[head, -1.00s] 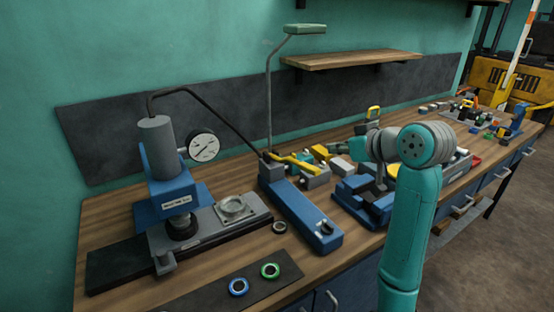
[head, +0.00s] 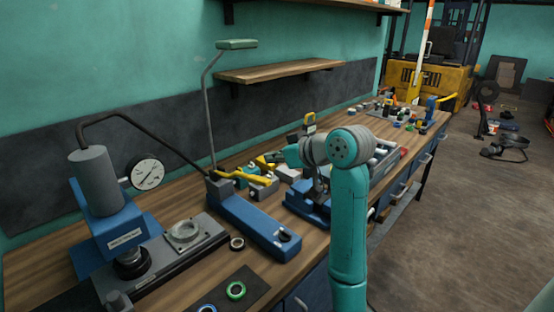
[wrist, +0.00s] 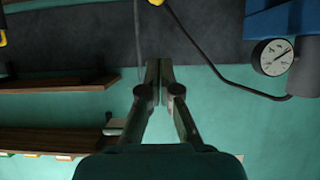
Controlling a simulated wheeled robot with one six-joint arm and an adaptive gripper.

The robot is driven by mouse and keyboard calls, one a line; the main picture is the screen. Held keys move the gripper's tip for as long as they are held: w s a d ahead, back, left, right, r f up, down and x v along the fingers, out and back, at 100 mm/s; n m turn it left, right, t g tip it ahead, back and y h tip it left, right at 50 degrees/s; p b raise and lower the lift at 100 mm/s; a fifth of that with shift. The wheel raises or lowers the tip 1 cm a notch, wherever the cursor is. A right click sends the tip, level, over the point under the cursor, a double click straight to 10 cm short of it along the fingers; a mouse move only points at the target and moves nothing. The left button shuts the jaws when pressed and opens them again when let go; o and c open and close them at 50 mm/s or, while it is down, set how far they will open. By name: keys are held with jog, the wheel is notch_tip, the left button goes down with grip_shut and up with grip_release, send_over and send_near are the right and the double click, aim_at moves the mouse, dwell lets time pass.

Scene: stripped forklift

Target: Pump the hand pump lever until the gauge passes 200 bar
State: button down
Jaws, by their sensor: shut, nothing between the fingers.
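The hand pump (head: 255,226) is a long blue body on the bench with a grey block at its rear end. A tall thin grey rod with a green bar on top (head: 237,44) rises at that block, and a yellow bar (head: 238,174) lies beside it. I cannot tell for certain which is the pump lever. The round white gauge (head: 147,174) hangs beside the blue press; it also shows in the wrist view (wrist: 273,57). Its needle reading is too small to make out. My gripper (wrist: 159,70) is shut and empty, apart from the rod and gauge in the wrist view.
The blue press (head: 118,237) stands at left, joined to the pump by a dark hose (head: 150,125). A wooden shelf (head: 280,70) is on the wall behind. Coloured rings (head: 236,290) lie in front. Clutter fills the bench to the right; open floor lies beyond.

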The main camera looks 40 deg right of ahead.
send_over(262, 179)
jog(key=w, duration=0.1)
notch_tip(262, 179, down, 3)
jog(key=shift+w, duration=0.15)
jog(key=shift+s+f, duration=0.25)
jog(key=shift+f, duration=0.35)
jog(key=shift+s+f, duration=0.2)
jog(key=shift+f, duration=0.35)
jog(key=shift+s+f, duration=0.1)
jog(key=shift+f, duration=0.6)
